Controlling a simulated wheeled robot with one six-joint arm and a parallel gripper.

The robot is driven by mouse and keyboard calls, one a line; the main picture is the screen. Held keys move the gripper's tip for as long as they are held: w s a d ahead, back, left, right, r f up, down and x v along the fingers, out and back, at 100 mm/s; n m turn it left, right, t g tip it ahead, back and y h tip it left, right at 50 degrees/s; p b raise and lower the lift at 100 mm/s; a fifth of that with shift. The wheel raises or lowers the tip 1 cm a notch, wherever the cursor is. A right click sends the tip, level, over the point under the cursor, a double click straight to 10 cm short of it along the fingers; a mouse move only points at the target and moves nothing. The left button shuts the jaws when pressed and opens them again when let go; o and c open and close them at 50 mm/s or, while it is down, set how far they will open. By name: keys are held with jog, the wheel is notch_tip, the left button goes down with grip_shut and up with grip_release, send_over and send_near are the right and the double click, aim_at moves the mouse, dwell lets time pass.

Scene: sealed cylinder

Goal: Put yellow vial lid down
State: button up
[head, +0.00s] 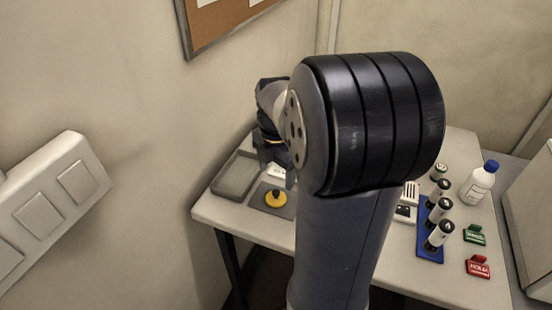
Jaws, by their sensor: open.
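The yellow vial lid (276,198) lies on a dark grey mat (258,201) near the table's left front. My gripper (273,165) is open above and just behind the lid, apart from it as far as I can see. My arm hides part of the gripper and the middle of the table.
A grey tray (237,176) lies left of the mat. A blue rack (430,249) with several black-capped vials stands at the right. Beside it are a white bottle (477,185) with a blue cap, a green block (474,235) and a red block (478,267). Walls border the table at left and back.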

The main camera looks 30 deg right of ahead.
aim_at(276, 191)
jog(key=shift+r, duration=2.15)
notch_tip(276, 191, down, 12)
jog(key=shift+s+r, duration=0.1)
jog(key=shift+r, duration=1.35)
